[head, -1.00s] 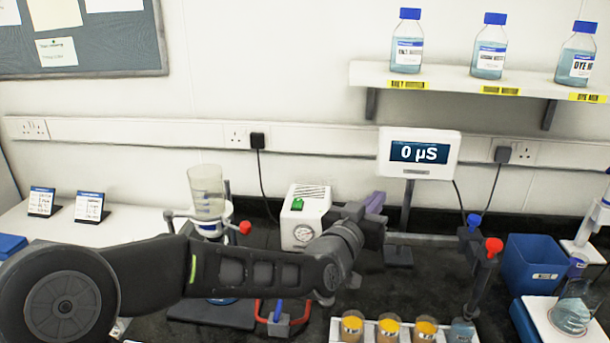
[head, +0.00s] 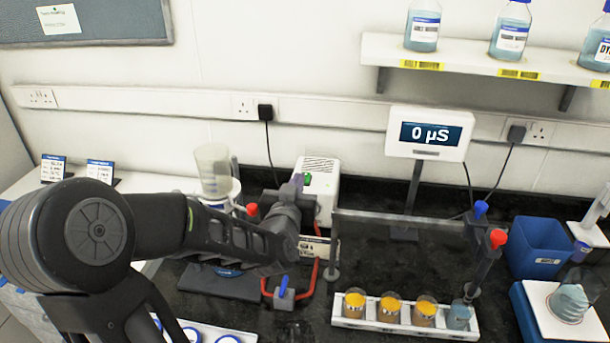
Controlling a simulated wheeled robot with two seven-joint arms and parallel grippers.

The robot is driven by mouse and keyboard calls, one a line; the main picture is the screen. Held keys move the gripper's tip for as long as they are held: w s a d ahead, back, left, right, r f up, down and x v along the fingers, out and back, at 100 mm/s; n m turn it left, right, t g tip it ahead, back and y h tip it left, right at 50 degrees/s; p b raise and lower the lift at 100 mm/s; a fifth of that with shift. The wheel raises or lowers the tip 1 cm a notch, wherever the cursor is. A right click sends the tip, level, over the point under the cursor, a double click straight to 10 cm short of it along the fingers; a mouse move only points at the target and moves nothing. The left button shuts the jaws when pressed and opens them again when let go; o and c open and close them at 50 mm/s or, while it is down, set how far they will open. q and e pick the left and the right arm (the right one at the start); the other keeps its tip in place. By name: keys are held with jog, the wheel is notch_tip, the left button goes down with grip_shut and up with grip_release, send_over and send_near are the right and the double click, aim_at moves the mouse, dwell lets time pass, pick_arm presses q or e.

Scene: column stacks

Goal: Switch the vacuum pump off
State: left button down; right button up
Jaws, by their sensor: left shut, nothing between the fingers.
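The vacuum pump (head: 322,182) is a white box with a vented top, standing on the dark bench against the back wall. A green switch (head: 307,181) shows on its front face. My left gripper (head: 297,182) is shut and empty, with its purple-grey fingertips right in front of the pump's front, close beside the green switch. I cannot tell whether they touch it. My left wrist and forearm hide the lower left of the pump and its gauge. My right gripper is not in view.
A clear beaker-like vessel (head: 214,170) on a filter stand is left of the pump. A red hose with a blue-handled valve (head: 284,292) lies in front. A rack (head: 350,322) with orange columns, a meter reading 0 µS (head: 430,133) and a blue bin (head: 540,246) are right.

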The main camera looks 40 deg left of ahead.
pick_arm(q)
jog(key=x, duration=0.8)
jog(key=shift+w+a, duration=0.1)
jog(key=shift+w, duration=0.2)
jog(key=f, duration=0.2)
jog(key=w+f, duration=0.1)
jog(key=shift+a, duration=0.3)
jog(key=shift+f, duration=0.5)
